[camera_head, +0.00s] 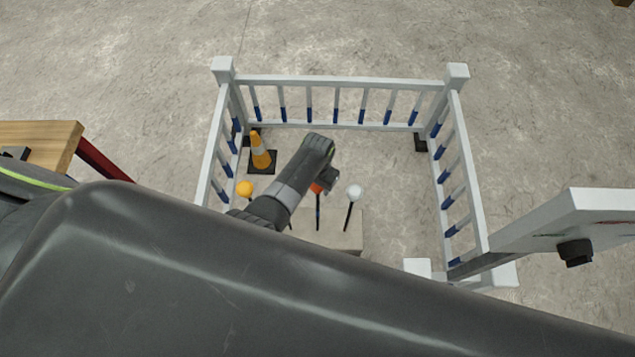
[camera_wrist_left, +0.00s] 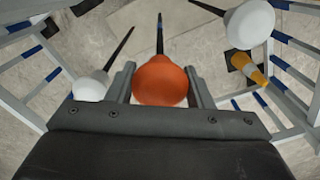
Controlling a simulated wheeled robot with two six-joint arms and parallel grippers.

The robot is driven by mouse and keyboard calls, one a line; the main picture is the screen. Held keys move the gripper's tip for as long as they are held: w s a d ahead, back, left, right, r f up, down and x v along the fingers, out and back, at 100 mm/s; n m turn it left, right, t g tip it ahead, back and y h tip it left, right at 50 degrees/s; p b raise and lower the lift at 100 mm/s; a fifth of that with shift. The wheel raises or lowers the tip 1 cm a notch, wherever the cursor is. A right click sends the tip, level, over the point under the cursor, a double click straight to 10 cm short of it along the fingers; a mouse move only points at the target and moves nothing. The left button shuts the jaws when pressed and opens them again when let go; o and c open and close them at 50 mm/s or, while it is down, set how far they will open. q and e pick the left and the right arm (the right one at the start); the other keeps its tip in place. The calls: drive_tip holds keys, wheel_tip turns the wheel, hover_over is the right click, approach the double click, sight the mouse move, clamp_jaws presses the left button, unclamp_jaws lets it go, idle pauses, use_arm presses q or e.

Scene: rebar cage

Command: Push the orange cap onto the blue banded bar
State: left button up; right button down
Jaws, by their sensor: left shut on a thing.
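My left gripper (camera_head: 325,181) is shut on the orange cap (camera_head: 316,188), inside the railed area. In the left wrist view the cap (camera_wrist_left: 160,80) is rounded and sits between the two fingers (camera_wrist_left: 160,88). A thin dark bar with a blue band (camera_head: 318,212) stands below the cap in the head view; it also shows beyond the cap in the left wrist view (camera_wrist_left: 159,35). Bar and cap line up, but I cannot tell how far the cap sits on the bar. My right gripper is not in view.
A white-capped bar (camera_head: 354,192) stands to the right, and a yellow-orange cap (camera_head: 245,188) to the left. An orange cone (camera_head: 260,152) stands at the back left. White railings with blue-banded posts (camera_head: 335,81) surround the pale block (camera_head: 343,234). A wooden table (camera_head: 45,138) is at far left.

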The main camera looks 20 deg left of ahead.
sight(318, 190)
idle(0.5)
use_arm(q)
drive_tip(key=shift+f+b, duration=1.8)
drive_tip(key=shift+f, duration=0.75)
drive_tip(key=o, duration=1)
drive_tip(key=shift+r, duration=0.15)
drive_tip(key=shift+r, duration=0.35)
wheel_tip(318, 190, up, 16)
drive_tip(key=p, duration=0.3)
drive_tip(key=shift+r, duration=0.2)
